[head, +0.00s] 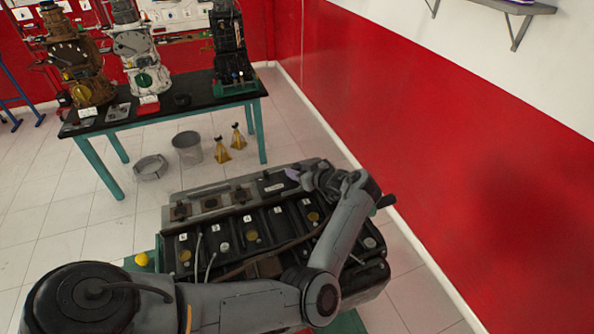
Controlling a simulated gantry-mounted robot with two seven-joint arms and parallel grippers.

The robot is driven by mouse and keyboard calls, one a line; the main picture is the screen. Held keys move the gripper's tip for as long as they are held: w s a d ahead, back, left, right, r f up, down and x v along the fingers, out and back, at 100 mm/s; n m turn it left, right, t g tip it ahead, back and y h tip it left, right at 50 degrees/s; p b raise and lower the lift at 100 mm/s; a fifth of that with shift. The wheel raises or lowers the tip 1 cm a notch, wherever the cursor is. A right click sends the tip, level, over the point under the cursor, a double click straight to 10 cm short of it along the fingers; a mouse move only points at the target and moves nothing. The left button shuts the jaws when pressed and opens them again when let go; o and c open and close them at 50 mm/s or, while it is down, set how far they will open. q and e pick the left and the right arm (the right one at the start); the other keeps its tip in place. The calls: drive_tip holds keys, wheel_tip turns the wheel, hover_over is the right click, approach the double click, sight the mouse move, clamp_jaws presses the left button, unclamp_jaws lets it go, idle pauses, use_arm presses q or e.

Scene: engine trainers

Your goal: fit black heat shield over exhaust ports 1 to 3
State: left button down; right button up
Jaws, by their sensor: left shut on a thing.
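The engine block (335,262) lies on its side in front of me, with numbered labels along its dark face. A lighter grey strip (211,203) along its far edge has several dark square openings, which look like exhaust ports. A flat dark plate, seemingly the black heat shield (268,185), is at the right part of this strip. My left gripper (293,174) is shut at its upper edge, apparently on it. My wrist hides part of the plate, and I cannot tell whether it touches the ports. My right gripper is not in view.
A teal-legged workbench (190,105) with several engines stands at the back left. A grey bucket (188,148), a metal basin (150,167) and two yellow stands (222,151) are on the floor between. A red wall (440,130) runs close along the right.

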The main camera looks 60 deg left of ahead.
use_arm(q)
drive_tip(key=shift+r, duration=0.1)
drive_tip(key=c, duration=0.7)
unclamp_jaws()
drive_tip(key=shift+o, duration=0.2)
drive_tip(key=shift+d, duration=0.1)
